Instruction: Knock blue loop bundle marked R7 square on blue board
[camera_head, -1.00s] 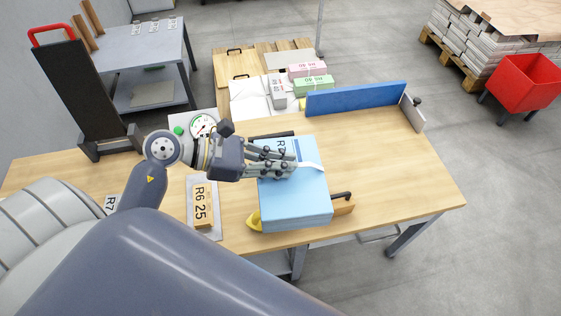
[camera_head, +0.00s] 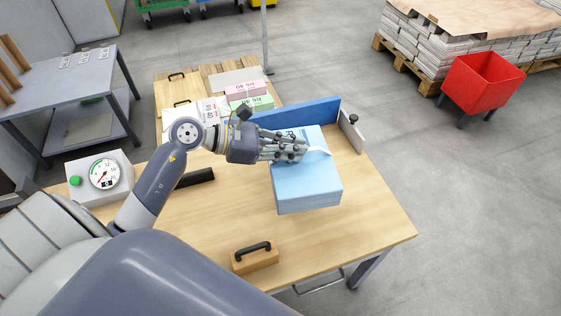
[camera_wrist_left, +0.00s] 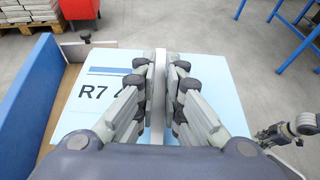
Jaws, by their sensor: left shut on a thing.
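The blue bundle (camera_head: 306,182) is on the wooden table, with a white loop (camera_head: 318,150) on top. In the left wrist view its label (camera_wrist_left: 100,92) reads R7, with the rest hidden by fingers. My left gripper (camera_head: 292,150) is over the bundle's top, its fingers shut on the white loop, which stands between them in the wrist view (camera_wrist_left: 159,85). The blue board (camera_head: 295,113) stands behind the bundle. In the wrist view a wedge of bare wood shows between the board (camera_wrist_left: 25,95) and bundle. Part of my right gripper (camera_wrist_left: 285,132) seems to show at right; its jaws are unclear.
A grey end plate (camera_head: 350,130) with a dark knob stands at the board's right end. A wooden block with black handle (camera_head: 255,257) lies near the front edge. A dial scale (camera_head: 103,175) is at left. The right front table is clear.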

